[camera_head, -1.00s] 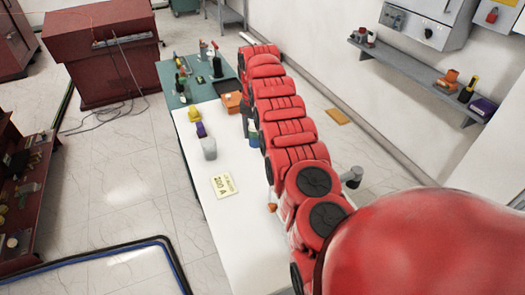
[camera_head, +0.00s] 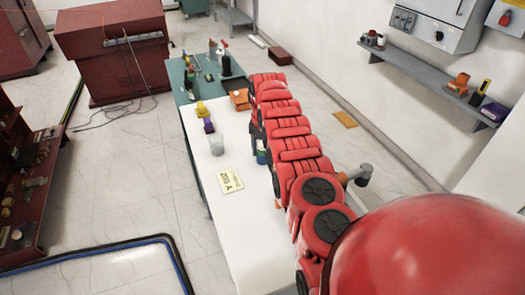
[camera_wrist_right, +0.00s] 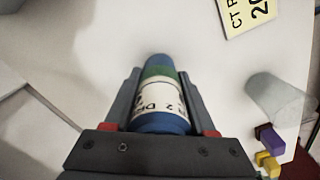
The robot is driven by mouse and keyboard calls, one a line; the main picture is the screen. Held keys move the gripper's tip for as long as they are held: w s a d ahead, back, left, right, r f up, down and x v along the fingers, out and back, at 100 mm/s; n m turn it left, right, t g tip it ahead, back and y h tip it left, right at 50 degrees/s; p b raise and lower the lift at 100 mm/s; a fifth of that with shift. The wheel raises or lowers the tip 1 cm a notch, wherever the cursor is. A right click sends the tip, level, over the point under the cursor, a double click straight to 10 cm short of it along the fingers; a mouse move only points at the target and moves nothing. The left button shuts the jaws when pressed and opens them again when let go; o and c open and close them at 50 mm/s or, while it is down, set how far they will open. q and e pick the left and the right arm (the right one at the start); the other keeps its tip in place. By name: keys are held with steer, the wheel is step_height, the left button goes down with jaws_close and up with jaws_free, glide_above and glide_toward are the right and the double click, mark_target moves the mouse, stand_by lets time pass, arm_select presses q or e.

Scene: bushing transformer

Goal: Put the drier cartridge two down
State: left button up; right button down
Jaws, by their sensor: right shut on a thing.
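The drier cartridge two, a blue cylinder with a green band and a white label (camera_wrist_right: 158,98), is between the fingers of my right gripper (camera_wrist_right: 160,76) in the right wrist view. The gripper is shut on it, over the white tabletop. In the head view, a small blue and green part of the cartridge (camera_head: 261,152) shows just left of my red right arm, which hides most of the gripper. I cannot tell whether the cartridge touches the table (camera_head: 232,240). My left gripper is not in view.
A translucent cup (camera_head: 216,145), a purple block (camera_head: 208,126) and a yellow piece (camera_head: 202,109) stand left of the cartridge. A printed card (camera_head: 231,181) lies nearer. An orange box (camera_head: 239,99) and bottles stand farther back. The near white tabletop is clear.

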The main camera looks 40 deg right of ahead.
steer(key=shift+f, duration=0.2)
steer(key=shift+c, duration=1.1)
jaws_free()
steer(key=shift+r, duration=0.15)
